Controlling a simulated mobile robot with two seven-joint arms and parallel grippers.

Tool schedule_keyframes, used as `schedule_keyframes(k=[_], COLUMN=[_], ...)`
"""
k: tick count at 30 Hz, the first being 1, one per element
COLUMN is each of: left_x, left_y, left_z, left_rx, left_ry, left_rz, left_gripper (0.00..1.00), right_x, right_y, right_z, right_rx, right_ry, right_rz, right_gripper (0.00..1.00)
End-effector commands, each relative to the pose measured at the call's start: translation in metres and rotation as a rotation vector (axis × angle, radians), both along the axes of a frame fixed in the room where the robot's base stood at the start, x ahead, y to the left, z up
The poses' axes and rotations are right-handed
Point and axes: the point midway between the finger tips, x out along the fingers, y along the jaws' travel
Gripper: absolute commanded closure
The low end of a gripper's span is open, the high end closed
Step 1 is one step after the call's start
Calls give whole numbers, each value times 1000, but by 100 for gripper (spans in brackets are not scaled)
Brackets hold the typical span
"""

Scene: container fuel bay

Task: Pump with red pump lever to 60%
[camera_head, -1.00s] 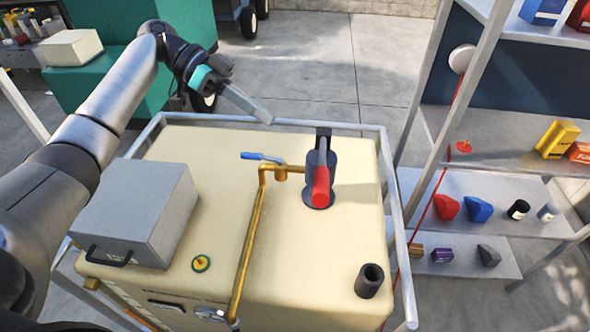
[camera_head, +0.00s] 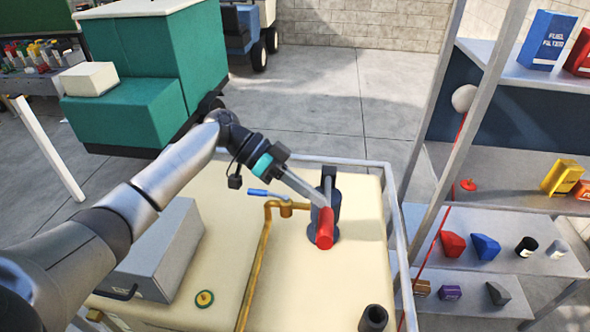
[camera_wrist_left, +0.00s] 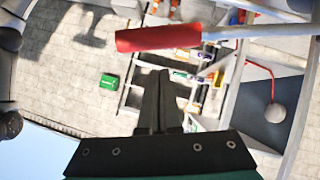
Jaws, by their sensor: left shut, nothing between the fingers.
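The red pump lever (camera_head: 325,228) has a red grip pointing towards me and slanting down, on a dark grey pump (camera_head: 332,196) on top of the cream tank (camera_head: 290,265). My left gripper (camera_head: 324,203) reaches in from the left with its fingers shut and empty. In the head view its fingertips overlap the pump just behind the red grip; I cannot tell whether they touch. In the left wrist view the closed fingertips (camera_wrist_left: 158,74) lie just below the red grip (camera_wrist_left: 160,37), with a small visible gap. My right gripper is not in view.
A blue-handled valve (camera_head: 270,194) sits on a brass pipe (camera_head: 263,245) left of the pump. A grey box (camera_head: 160,250) and a dark cylinder (camera_head: 373,318) are on the tank. A metal railing (camera_head: 392,215) borders it. Shelves (camera_head: 500,225) with several items stand right.

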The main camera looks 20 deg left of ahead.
Motion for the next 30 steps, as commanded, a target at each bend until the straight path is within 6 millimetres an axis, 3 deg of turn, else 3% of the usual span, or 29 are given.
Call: schedule_keyframes(k=[6,20,30], left_x=[-7,-7,-9], left_y=[-5,-6,-6], left_z=[-21,-25,-50], left_rx=[1,1,23], left_ry=[2,-1,-75], left_rz=[1,2,0], left_gripper=[100,100,100], right_x=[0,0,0], right_y=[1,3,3], right_z=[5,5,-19], right_rx=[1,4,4], right_ry=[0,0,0], right_rz=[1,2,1], right_gripper=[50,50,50])
